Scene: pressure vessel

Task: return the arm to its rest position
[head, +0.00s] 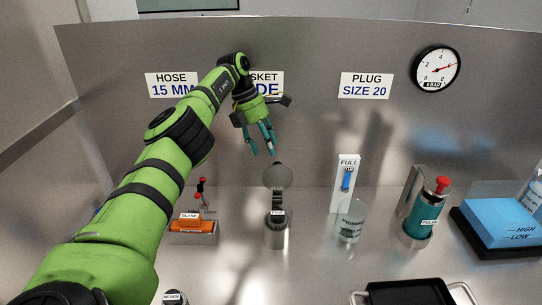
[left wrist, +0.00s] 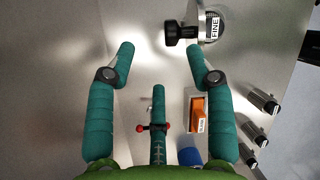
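My left arm (head: 140,205) is green with black bands and reaches in from the lower left toward the steel back wall. My left gripper (head: 264,150) has teal fingers pointing down, above and behind the canister with a round lid. In the left wrist view, my left gripper (left wrist: 160,55) has its fingers spread wide with nothing between them. My right gripper is in neither view.
Below the gripper stands a steel canister (head: 276,238) with its round lid raised; its FINE label (left wrist: 213,28) shows in the wrist view. An orange block (head: 193,227), red-knobbed lever (head: 201,184), glass jar (head: 350,220), green cylinder (head: 420,215), blue block (head: 500,222) and black tray (head: 410,292) stand around.

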